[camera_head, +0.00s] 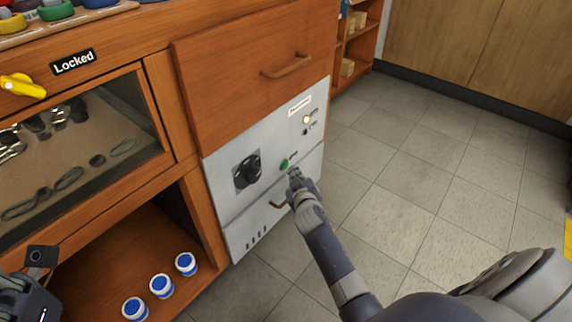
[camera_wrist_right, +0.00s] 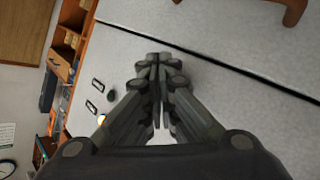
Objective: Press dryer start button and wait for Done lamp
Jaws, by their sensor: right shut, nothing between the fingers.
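The dryer (camera_head: 232,215) is a pale grey-white front panel under a wooden drawer. Its round green start button (camera_head: 284,164) is partly in view just above my right fingertips. Of two small lamps at the panel's upper right, the upper one (camera_head: 306,119) glows warm yellow and the lower one (camera_head: 305,132) is dark; their labels are too small to read. My right gripper (camera_head: 294,173) is shut and empty, close to the button; contact cannot be told. In the right wrist view its closed fingers (camera_wrist_right: 157,62) hide the button.
A black knob (camera_head: 248,171) is left of the button. A brown handle (camera_head: 277,205) sits low on the panel, near my right gripper. Blue-lidded jars (camera_head: 161,286) stand in the open shelf at left. The tiled floor (camera_head: 420,160) at right is clear.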

